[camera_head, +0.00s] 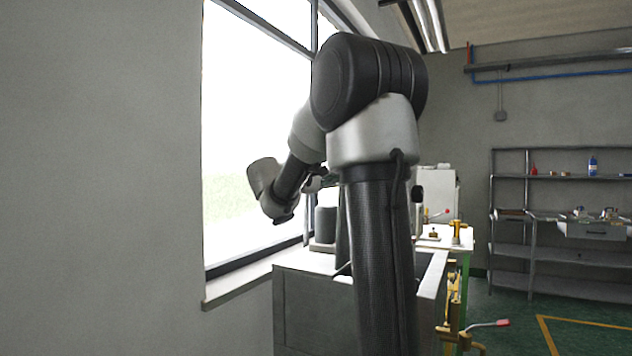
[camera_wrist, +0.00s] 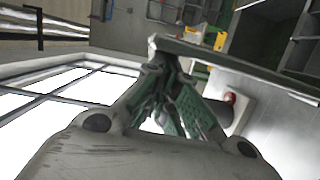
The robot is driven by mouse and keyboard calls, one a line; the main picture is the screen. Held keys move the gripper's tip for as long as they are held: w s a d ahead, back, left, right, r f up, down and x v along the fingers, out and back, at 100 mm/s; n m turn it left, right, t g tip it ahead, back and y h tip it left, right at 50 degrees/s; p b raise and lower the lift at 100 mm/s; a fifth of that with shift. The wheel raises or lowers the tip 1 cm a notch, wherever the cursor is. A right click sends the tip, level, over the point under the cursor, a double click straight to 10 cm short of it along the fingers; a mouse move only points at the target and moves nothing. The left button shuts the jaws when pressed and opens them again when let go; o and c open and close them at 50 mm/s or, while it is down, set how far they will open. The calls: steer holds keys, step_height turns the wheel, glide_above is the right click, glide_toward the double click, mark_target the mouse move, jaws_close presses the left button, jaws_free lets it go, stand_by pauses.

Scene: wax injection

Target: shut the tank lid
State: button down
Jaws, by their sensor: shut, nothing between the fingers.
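The tank looks like the grey box (camera_head: 305,300) behind my arm in the head view. A dark opening (camera_head: 424,265) shows in its top at the right. In the wrist view a long thin grey panel (camera_wrist: 240,68), which looks like the tank lid seen nearly edge-on, runs from the middle to the right. My gripper (camera_wrist: 160,52) is shut and empty, with its fingertips at the panel's left end. I cannot tell whether they touch. In the head view my arm hides most of the gripper and the lid.
A window (camera_head: 255,130) and its sill (camera_head: 235,287) lie close on the left. A dark grey cylinder (camera_head: 326,224) stands at the tank's back left.

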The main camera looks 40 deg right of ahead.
steer(key=s+d+f+m, duration=0.1)
steer(key=s+d+m, duration=0.2)
steer(key=s, duration=0.5)
steer(key=shift+s+d+m+t+y, duration=0.25)
steer(key=shift+m+t+y, duration=0.05)
steer(key=shift+y, duration=0.1)
steer(key=s+a+r, duration=0.3)
steer(key=a+r, duration=0.3)
steer(key=a, duration=0.3)
steer(key=shift+s, duration=0.35)
steer(key=shift+r, duration=0.1)
